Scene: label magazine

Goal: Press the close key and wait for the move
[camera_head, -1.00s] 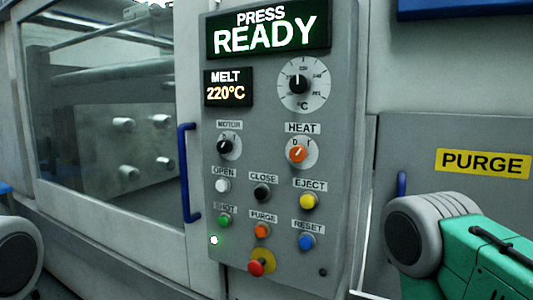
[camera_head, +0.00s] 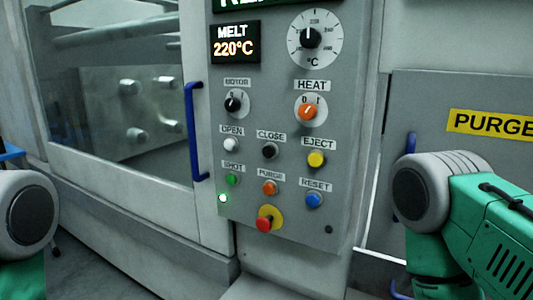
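The close key is a black round button (camera_head: 270,151) under the CLOSE label, in the middle of the grey control panel (camera_head: 345,190). The white OPEN button (camera_head: 231,145) is to its left and the yellow EJECT button (camera_head: 316,159) to its right. Nothing touches the close key. Parts of my two arms show at the lower left and right edges, well apart from the panel's buttons. Neither gripper is in the picture.
A red emergency button on yellow (camera_head: 265,223) sits low on the panel, below the orange PURGE button (camera_head: 269,187). The windowed door (camera_head: 110,85) with a blue handle (camera_head: 194,130) is at left. A blue handle (camera_head: 410,150) is at right.

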